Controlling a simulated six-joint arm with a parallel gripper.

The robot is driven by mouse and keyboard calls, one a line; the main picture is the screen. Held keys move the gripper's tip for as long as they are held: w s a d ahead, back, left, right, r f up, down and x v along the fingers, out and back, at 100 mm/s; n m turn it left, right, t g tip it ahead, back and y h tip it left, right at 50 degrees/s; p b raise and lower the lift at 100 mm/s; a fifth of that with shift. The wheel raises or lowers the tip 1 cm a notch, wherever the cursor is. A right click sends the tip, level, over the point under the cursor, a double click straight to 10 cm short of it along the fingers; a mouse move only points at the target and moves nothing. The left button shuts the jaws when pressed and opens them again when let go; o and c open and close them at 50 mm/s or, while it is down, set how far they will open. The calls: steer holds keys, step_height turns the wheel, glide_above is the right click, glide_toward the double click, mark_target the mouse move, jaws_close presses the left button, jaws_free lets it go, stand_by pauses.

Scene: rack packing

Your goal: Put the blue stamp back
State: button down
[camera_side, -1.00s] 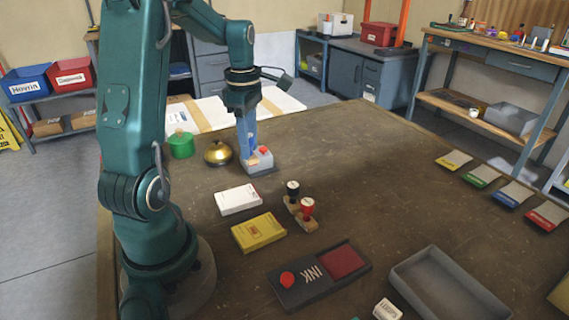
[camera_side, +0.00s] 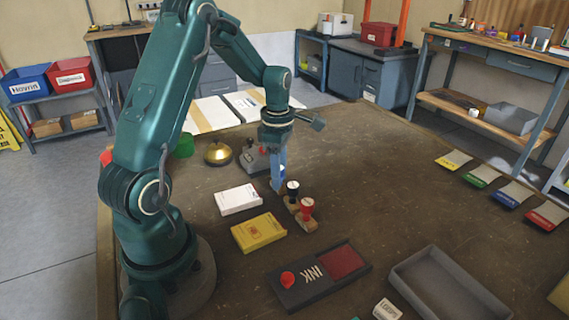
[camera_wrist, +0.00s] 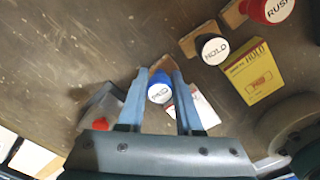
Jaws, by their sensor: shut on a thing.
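The blue stamp (camera_wrist: 160,92), with a round blue top and a white label, sits between the fingers of my gripper (camera_wrist: 160,76) in the wrist view. My gripper (camera_side: 279,184) is shut on it; in the side view the fingers mostly hide the stamp. It is beside the black stamp (camera_side: 292,188), labelled HOLD in the wrist view (camera_wrist: 214,50). The red stamp (camera_side: 306,208), labelled RUSH (camera_wrist: 279,9), stands in front of the black one. Whether the held stamp's base touches the table cannot be told.
A grey block with a red part (camera_side: 253,157) and a brass bell (camera_side: 217,153) stand behind. Coloured pads (camera_side: 510,197) line the right edge; the table's middle right is clear.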

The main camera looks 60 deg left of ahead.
steer(key=c, duration=0.6)
jaws_free()
steer(key=shift+f, duration=0.1)
step_height(320, 180, up, 12)
steer(key=shift+f, duration=0.25)
steer(key=s+d+m+t, duration=0.2)
steer(key=d+m, duration=0.3)
steer(key=m, duration=0.4)
steer(key=s+d+r+m+t, duration=0.1)
steer(key=s+d+m, duration=0.4)
steer(key=m, duration=0.4)
steer(key=s+d+r+m+t, duration=0.1)
steer(key=s+d+m+t, duration=0.1)
steer(key=s+d+m, duration=0.2)
steer(key=shift+d+r+m+t, duration=0.15)
steer(key=shift+d+m, duration=0.6)
steer(key=shift+m, duration=0.45)
steer(key=shift+d+r+m+t, duration=0.15)
steer(key=shift+d+m, duration=0.6)
steer(key=shift+m, duration=0.45)
